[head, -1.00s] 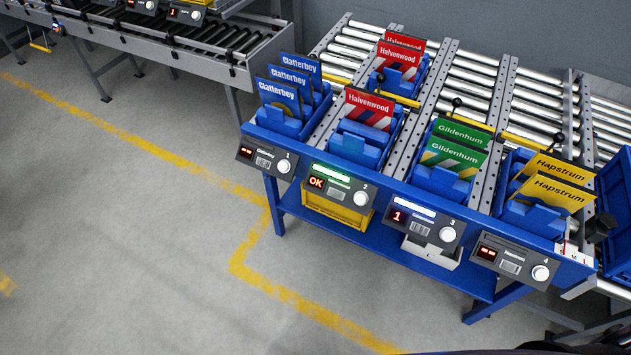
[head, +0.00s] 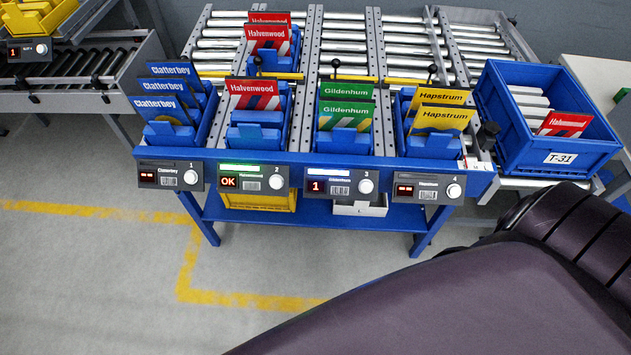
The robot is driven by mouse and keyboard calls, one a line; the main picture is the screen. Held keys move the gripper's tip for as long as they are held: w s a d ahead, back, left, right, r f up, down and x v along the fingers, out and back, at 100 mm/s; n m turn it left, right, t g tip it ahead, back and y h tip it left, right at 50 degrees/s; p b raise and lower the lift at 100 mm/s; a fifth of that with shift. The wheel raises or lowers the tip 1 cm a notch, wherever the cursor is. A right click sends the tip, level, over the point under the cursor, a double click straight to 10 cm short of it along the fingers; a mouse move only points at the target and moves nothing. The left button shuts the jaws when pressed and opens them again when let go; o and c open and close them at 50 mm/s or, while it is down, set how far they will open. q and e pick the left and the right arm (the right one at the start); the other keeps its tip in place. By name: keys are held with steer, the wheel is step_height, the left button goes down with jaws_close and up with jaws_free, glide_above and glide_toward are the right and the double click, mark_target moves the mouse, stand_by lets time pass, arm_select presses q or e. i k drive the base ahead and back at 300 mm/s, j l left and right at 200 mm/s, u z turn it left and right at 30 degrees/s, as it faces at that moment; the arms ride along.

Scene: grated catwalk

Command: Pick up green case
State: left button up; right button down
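Two green cases marked Gildenhum stand upright, one behind the other, in a blue holder in the third lane of the rack. The front green case (head: 345,116) has a yellow and white pattern at its lower edge. The rear green case (head: 346,91) shows only its upper part. The lane's display (head: 340,183) reads 1. My own dark arm fills the lower right of the head view, apart from the cases. Neither gripper is in view.
Blue Clatterbey cases (head: 163,105), red Halvenwood cases (head: 252,93) and yellow Hapstrum cases (head: 441,117) stand in the neighbouring lanes. The Halvenwood display (head: 240,180) reads OK. A blue tote (head: 558,157) marked T-31 at the right holds a red case (head: 565,124). Floor in front is clear.

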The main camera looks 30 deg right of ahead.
mark_target(358, 113)
steer(key=i+l+z, duration=0.1)
steer(key=z, duration=0.3)
steer(key=i+l+z, duration=0.1)
steer(key=z, duration=0.25)
steer(key=i+z, duration=0.15)
steer(key=z, duration=1.55)
